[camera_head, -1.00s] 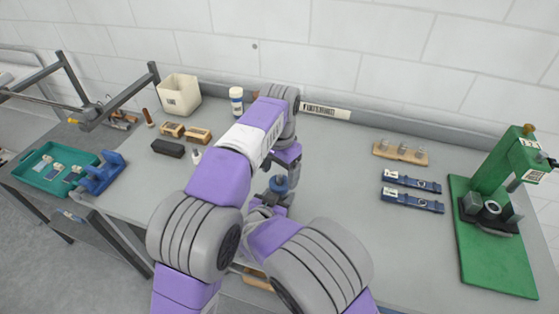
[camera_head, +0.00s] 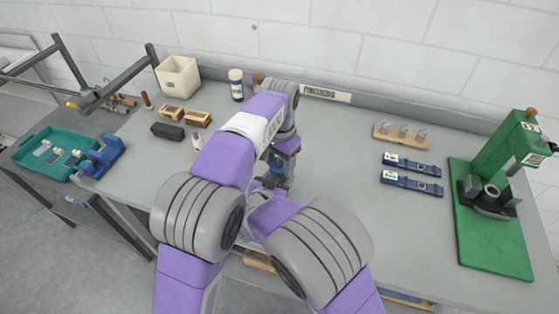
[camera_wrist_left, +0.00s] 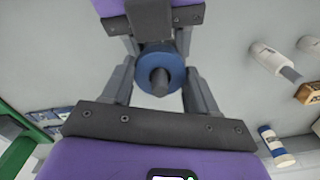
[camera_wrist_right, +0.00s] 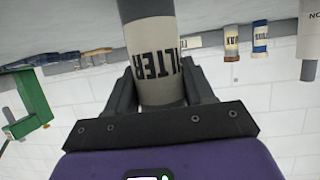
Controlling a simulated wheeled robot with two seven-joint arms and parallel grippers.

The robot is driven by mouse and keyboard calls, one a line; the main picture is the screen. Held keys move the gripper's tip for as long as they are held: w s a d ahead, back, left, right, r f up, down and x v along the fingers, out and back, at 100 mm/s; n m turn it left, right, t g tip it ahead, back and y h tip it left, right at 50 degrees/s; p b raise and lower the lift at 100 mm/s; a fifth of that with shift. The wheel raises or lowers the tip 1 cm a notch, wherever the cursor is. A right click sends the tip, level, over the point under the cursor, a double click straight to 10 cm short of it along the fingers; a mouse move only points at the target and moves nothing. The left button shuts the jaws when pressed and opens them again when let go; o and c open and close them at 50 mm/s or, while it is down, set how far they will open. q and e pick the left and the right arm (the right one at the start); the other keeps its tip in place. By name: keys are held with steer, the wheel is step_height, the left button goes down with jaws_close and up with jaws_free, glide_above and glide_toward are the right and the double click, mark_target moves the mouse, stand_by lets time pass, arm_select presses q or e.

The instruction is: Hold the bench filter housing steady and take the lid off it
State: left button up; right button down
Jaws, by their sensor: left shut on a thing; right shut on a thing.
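The blue round lid (camera_wrist_left: 147,62) with a grey centre knob shows in the left wrist view, seen end-on. My left gripper (camera_wrist_left: 161,76) has its fingers closed on opposite sides of the lid; the gripper also shows in the head view (camera_head: 279,172). The pale filter housing (camera_wrist_right: 151,38), with a "FILTER" label, shows in the right wrist view. My right gripper (camera_wrist_right: 163,88) is shut around the housing's side. In the head view the arms and grippers hide most of the housing. I cannot tell whether the lid still touches the housing.
A green press (camera_head: 496,190) stands at the right. Two blue strips (camera_head: 412,175) and a wooden block with pegs (camera_head: 400,136) lie left of it. A cream bin (camera_head: 178,77), a white bottle (camera_head: 236,85) and brushes stand at the back left.

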arm_select(q)
steer(key=shift+n, duration=1.6)
steer(key=shift+r, duration=0.25)
steer(key=shift+r, duration=0.9)
steer(key=shift+r, duration=2)
arm_select(e)
steer(key=shift+c, duration=1.6)
jaws_free()
